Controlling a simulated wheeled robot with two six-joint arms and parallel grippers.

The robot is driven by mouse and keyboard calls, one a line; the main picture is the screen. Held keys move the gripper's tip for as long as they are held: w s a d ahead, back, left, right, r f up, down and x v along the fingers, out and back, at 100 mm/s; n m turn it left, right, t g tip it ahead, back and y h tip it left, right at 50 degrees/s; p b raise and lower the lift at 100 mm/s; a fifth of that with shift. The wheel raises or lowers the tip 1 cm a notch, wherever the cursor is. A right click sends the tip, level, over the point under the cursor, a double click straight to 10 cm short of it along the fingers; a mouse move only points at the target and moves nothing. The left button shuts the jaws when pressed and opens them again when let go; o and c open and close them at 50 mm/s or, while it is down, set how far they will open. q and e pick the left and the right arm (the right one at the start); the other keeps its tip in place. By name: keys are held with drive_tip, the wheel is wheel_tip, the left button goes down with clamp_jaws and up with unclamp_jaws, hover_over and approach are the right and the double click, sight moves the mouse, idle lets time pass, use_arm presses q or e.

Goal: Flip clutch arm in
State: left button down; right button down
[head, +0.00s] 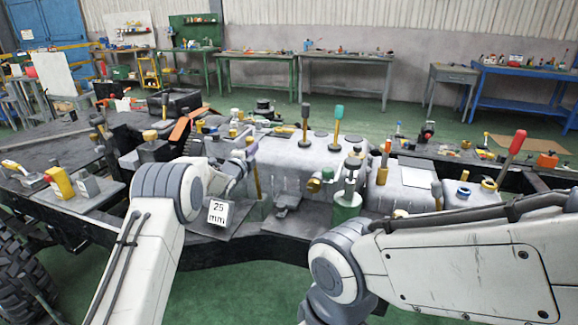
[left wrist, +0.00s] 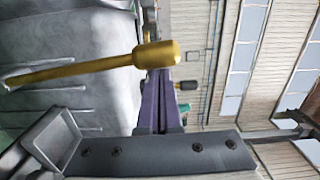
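A yellow lever with a thick yellow knob (left wrist: 155,55) crosses the upper part of the left wrist view, its rod running left to the grey casing.
The chassis carries a grey gearbox (head: 300,155) with black-knobbed (head: 306,110) and green-knobbed (head: 338,112) levers. A red-knobbed lever (head: 517,142) stands at the right. A "25 mm" sign (head: 218,212) is at the front. Workbenches line the back wall, with green floor between.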

use_arm(q)
drive_tip(key=shift+w+a, duration=0.1)
drive_tip(key=shift+a, duration=0.45)
drive_tip(key=s+d+b, duration=0.1)
drive_tip(key=s+b, duration=0.3)
drive_tip(key=s, duration=0.8)
drive_tip(key=shift+d+r, duration=0.2)
drive_tip(key=shift+d, duration=0.05)
